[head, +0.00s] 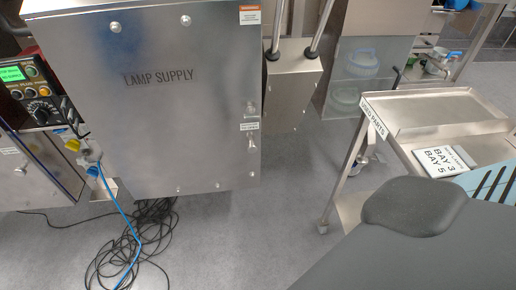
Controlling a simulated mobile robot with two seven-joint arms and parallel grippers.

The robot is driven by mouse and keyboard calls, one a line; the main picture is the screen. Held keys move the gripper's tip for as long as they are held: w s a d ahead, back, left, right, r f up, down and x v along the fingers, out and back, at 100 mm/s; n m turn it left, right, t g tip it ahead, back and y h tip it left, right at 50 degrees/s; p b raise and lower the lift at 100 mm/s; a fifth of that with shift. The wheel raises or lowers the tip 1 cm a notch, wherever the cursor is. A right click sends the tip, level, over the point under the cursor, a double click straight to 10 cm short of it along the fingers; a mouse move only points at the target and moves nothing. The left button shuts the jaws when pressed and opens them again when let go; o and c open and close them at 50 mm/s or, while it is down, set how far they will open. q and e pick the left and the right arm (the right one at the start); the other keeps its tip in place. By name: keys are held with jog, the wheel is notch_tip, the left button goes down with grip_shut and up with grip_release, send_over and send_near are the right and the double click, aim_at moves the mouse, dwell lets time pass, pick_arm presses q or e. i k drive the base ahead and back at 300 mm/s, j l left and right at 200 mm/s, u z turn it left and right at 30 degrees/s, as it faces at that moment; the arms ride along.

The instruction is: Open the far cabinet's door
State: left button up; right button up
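A large steel cabinet (185,125) marked "LAMP SUPPLY" fills the upper left, its front shut, with small latches (251,141) on its right edge. A smaller steel box (292,88) with two conduits from its top stands behind it to the right. Farther back is a steel unit (398,18) with a clear-looking front (345,95) showing bluish round containers. Another steel cabinet (22,180) shows at the lower left, partly hidden. I cannot tell which of these is the far cabinet. Neither of my grippers is in view.
A steel "USED PARTS" cart (402,135) with signs (442,162) stands at the right. Black cables (150,225) and a blue cord (131,233) lie on the floor below the large cabinet. A meter (35,95) hangs at the left. Floor between cabinet and cart is clear.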

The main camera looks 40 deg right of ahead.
aim_at(166, 91)
jog(key=z, duration=1.25)
jog(key=i+j+z, duration=0.1)
jog(key=i+z, duration=0.2)
jog(key=i+j, duration=0.15)
jog(key=i, duration=0.2)
